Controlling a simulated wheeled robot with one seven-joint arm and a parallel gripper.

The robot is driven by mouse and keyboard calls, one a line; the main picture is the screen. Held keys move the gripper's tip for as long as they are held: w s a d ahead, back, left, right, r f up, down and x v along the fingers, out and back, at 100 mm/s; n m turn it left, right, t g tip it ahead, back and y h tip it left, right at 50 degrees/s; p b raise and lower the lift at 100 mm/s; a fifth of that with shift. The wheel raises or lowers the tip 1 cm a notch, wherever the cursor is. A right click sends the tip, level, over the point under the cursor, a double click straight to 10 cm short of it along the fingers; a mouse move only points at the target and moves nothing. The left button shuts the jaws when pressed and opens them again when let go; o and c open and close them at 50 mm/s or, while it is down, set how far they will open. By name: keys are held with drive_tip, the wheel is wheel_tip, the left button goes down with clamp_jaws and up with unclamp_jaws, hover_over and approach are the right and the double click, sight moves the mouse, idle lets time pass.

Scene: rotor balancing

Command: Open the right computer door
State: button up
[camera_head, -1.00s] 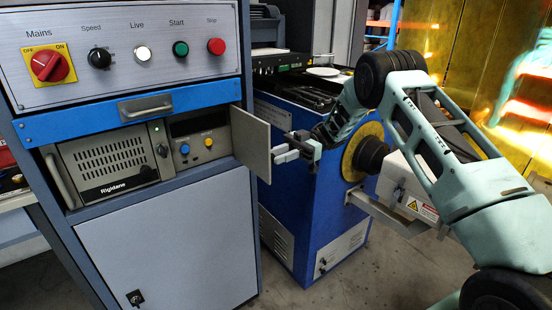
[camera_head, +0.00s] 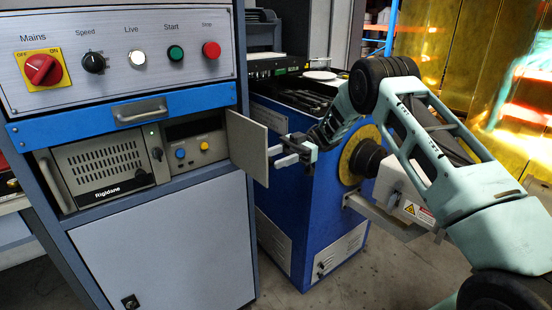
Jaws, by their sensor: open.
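The computer (camera_head: 105,165) sits in a bay of the grey cabinet, below the blue drawer. Its right door (camera_head: 248,146) is a small grey panel that stands swung outward from the right side of the bay. I cannot tell whether a fingertip touches the door.
The control panel (camera_head: 120,56) with switches and buttons is above the blue drawer with its handle (camera_head: 140,111). A blue machine (camera_head: 310,225) with a yellow ring stands close behind my gripper. A lower cabinet door (camera_head: 170,245) is closed. Some floor is free at the bottom right.

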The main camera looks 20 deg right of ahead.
drive_tip(key=v, duration=0.7)
drive_tip(key=shift+d, duration=0.25)
drive_tip(key=shift+w, duration=0.1)
